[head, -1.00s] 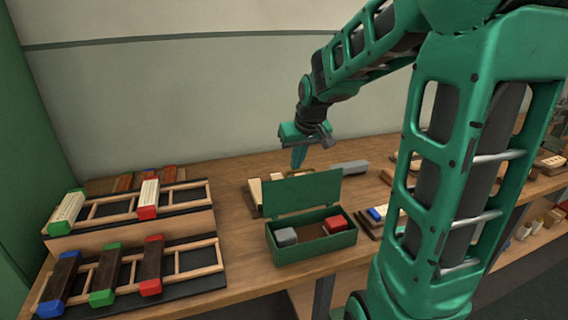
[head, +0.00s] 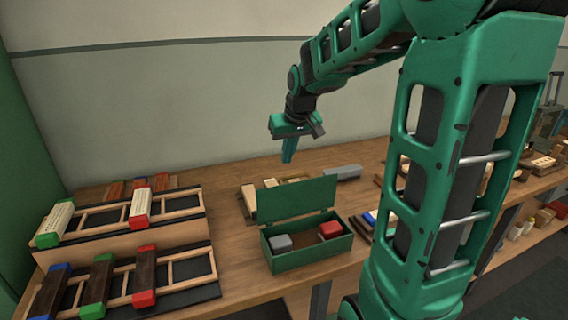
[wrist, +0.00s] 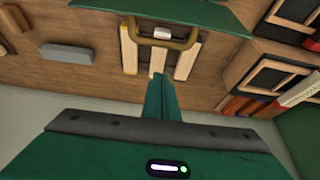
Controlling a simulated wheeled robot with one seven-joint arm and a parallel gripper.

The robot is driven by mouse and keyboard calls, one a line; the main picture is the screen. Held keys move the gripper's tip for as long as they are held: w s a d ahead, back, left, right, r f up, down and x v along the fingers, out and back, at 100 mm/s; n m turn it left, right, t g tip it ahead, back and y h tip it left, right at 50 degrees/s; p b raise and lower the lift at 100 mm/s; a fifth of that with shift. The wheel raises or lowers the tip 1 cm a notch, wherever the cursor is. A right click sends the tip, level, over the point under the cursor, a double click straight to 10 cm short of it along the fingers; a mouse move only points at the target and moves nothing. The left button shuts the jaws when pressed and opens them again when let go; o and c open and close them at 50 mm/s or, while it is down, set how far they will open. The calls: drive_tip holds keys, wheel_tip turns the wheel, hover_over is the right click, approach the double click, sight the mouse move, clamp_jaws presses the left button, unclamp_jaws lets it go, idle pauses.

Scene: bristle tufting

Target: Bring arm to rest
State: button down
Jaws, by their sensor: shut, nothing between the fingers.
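My gripper (head: 288,157) hangs in the air above the back of the table, its fingers pointing down and closed together. It is shut and empty. In the wrist view the gripper (wrist: 158,78) shows as a single green wedge of closed fingers, with pale wooden strips and a brass-coloured handle on the table beyond it. My green arm reaches in from the right, with its elbow high. The fingers are behind and above the raised lid of a green box (head: 310,258) and touch nothing that I can see.
The box is open and holds a grey block (head: 280,242) and a red block (head: 330,229). Wooden racks with coloured-end brushes (head: 141,208) stand on the left. A grey block (head: 343,172) lies at the back. My arm hides part of the table's right side.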

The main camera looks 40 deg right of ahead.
drive_tip(key=s+d+v, duration=0.1)
drive_tip(key=v, duration=0.6)
drive_tip(key=s+a+f+m+g, duration=0.1)
drive_tip(key=s+f, duration=0.3)
drive_tip(key=s, duration=0.5)
drive_tip(key=s+a+f+m+g, duration=0.1)
drive_tip(key=s+f, duration=0.3)
drive_tip(key=s, duration=0.5)
drive_tip(key=s+a+f+m+g+y, duration=0.1)
drive_tip(key=s+f, duration=0.3)
drive_tip(key=s, duration=0.5)
drive_tip(key=shift+a+m+g, duration=0.35)
drive_tip(key=shift+m+g, duration=0.05)
drive_tip(key=shift+g, duration=0.5)
drive_tip(key=shift+w, duration=0.1)
drive_tip(key=shift+w+f, duration=0.2)
drive_tip(key=shift+w, duration=0.4)
